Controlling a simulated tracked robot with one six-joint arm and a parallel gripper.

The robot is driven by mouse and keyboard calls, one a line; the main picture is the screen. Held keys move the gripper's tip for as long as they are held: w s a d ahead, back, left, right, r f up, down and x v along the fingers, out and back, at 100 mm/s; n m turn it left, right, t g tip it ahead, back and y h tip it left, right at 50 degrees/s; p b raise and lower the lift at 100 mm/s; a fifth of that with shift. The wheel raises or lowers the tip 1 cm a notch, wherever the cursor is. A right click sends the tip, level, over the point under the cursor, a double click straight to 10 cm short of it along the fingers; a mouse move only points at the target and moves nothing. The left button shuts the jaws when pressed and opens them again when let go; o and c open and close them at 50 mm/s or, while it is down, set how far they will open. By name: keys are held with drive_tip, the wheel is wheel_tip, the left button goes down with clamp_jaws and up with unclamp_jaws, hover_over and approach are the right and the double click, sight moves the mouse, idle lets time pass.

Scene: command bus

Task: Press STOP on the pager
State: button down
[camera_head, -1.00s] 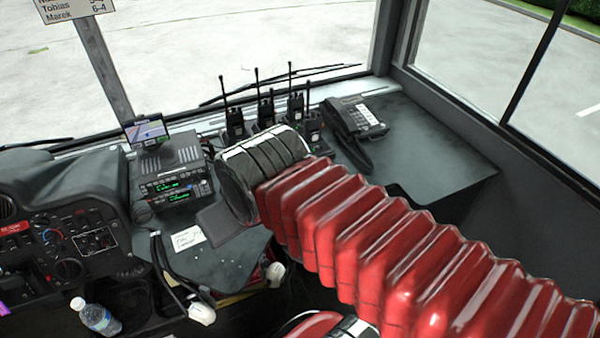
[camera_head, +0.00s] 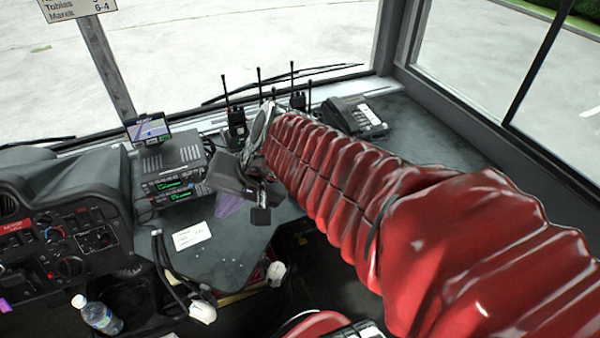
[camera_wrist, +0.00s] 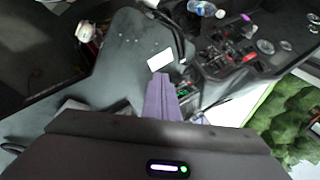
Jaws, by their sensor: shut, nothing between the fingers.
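I cannot pick out the pager for certain in either view; it may be hidden or too small to tell. My gripper (camera_head: 230,206) has purple fingers, pressed together and empty. They are above the dark dashboard shelf (camera_head: 232,245), right of the stacked radio units (camera_head: 173,180) and above and right of a white card (camera_head: 191,235). In the wrist view the shut fingers (camera_wrist: 160,84) point towards the white card (camera_wrist: 160,60). The radio's green display (camera_wrist: 183,92) shows just right of the fingers. My red-sleeved arm hides part of the shelf.
Several handheld radios (camera_head: 237,125) stand along the windscreen. A desk phone (camera_head: 358,118) sits behind my arm. A small screen (camera_head: 148,130) stands on the radio units. Switches (camera_head: 68,240) and a bottle (camera_head: 98,315) are left.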

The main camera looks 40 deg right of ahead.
drive_tip(key=w+d+f+m+t+h, duration=0.1)
drive_tip(key=w+d+f+m+t, duration=0.1)
drive_tip(key=d+m, duration=0.4)
drive_tip(key=w+d+f+m+t+h, duration=0.1)
drive_tip(key=d+m, duration=0.6)
drive_tip(key=d, duration=0.7)
drive_tip(key=w+d+f+m+t+h, duration=0.1)
drive_tip(key=w+d+f+m+t, duration=0.1)
drive_tip(key=d+m, duration=0.5)
drive_tip(key=w+d+f, duration=0.1)
drive_tip(key=w+d, duration=0.1)
drive_tip(key=d, duration=0.1)
drive_tip(key=shift+f+t+h, duration=0.3)
drive_tip(key=shift+f+h, duration=0.05)
drive_tip(key=shift+h, duration=0.05)
drive_tip(key=shift+f, duration=0.15)
drive_tip(key=shift+w+a+f, duration=0.1)
drive_tip(key=shift+w+f, duration=0.15)
drive_tip(key=shift+f, duration=1.15)
drive_tip(key=shift+w+d+f, duration=0.1)
drive_tip(key=shift+w+f, duration=0.15)
drive_tip(key=shift+f, duration=1.15)
drive_tip(key=shift+w+a+f, duration=0.1)
drive_tip(key=shift+w+f, duration=0.15)
drive_tip(key=shift+f, duration=1.15)
drive_tip(key=shift+w+f, duration=0.15)
drive_tip(key=shift+f, duration=0.5)
drive_tip(key=shift+r, duration=0.7)
